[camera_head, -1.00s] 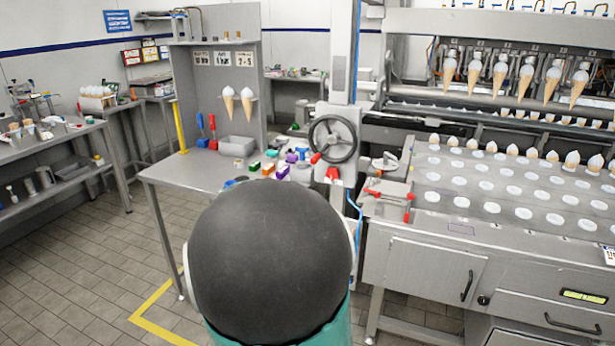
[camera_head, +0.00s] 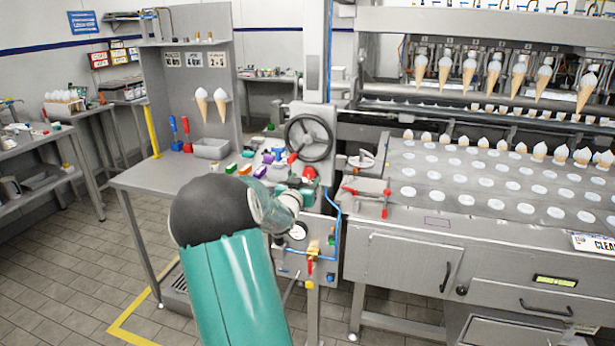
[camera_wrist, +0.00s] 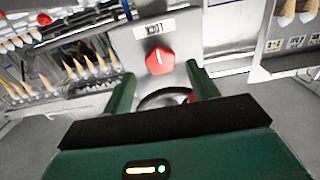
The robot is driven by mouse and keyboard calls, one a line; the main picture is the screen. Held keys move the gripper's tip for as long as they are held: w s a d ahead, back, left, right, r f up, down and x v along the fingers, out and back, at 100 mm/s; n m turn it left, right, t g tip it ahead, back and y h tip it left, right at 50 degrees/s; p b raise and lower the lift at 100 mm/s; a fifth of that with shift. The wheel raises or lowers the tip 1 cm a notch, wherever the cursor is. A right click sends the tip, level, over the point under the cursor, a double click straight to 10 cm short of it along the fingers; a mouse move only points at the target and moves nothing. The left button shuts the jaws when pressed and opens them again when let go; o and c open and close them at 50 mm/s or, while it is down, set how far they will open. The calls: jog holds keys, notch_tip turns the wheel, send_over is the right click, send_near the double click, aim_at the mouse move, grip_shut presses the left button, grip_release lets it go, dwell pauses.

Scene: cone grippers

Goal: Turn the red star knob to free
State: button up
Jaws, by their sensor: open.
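The red knob (camera_wrist: 160,61) sits on a grey panel in the wrist view, beyond my fingertips, with a pale pointer mark on its face. A white label plate (camera_wrist: 154,29) is beside it; its lettering is too blurred to read. In the head view my gripper (camera_head: 295,190) is in front of the panel, partly hidden behind my wrist.
A dark handwheel (camera_head: 309,137) with a red handle stands close above the knob. Coloured blocks (camera_head: 261,171) and a grey bin (camera_head: 211,148) lie on the bench to the left. A red clamp-like fixture (camera_head: 385,201) and cone conveyor (camera_head: 480,180) are to the right.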

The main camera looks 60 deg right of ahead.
aim_at(309, 174)
jog(key=d, duration=0.4)
jog(key=shift+w, duration=0.35)
jog(key=c, duration=1)
